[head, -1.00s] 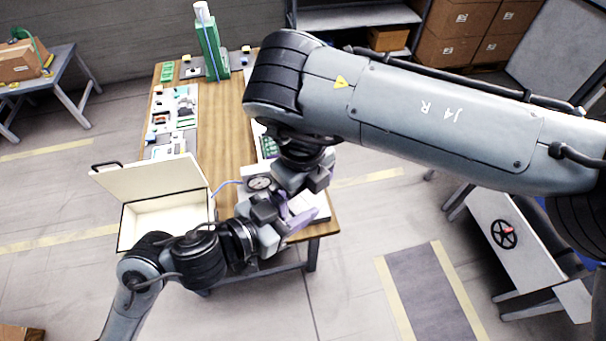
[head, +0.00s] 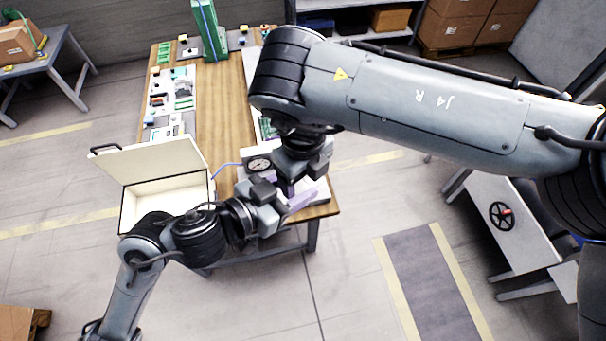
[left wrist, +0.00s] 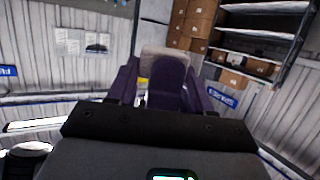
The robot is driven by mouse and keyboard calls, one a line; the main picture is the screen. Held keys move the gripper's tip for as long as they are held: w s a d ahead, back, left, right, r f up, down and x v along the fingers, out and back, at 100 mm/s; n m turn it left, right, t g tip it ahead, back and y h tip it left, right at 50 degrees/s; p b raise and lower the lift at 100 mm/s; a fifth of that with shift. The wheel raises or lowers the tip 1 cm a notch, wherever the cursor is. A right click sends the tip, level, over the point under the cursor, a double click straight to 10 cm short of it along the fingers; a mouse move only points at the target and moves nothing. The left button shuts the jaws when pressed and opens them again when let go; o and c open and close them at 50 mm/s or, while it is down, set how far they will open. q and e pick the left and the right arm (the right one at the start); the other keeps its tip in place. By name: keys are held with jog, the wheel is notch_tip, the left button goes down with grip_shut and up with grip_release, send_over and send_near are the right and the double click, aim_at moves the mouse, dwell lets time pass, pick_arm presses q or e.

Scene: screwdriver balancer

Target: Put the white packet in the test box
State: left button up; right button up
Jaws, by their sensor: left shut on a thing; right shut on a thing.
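The test box (head: 165,200) stands open at the left edge of the wooden table, its pale lid (head: 150,162) raised; the visible inside looks empty. My left gripper (head: 303,203) is at the table's near right corner, right of the box, its purple fingers close to those of my right gripper (head: 286,187). In the left wrist view a pale thing, which looks like the white packet (left wrist: 155,58), shows beyond the left gripper's fingers (left wrist: 150,85). A purple finger crosses in front of it. Both grippers are shut on it. In the head view the arms hide the packet.
A dial device (head: 258,164) with a blue cable stands on the table behind the grippers. A green stand (head: 208,35) rises at the table's far end. Small parts (head: 172,92) lie along the left side. My right arm hides the table's right side.

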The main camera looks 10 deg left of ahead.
pick_arm(q)
jog(key=o, duration=1.4)
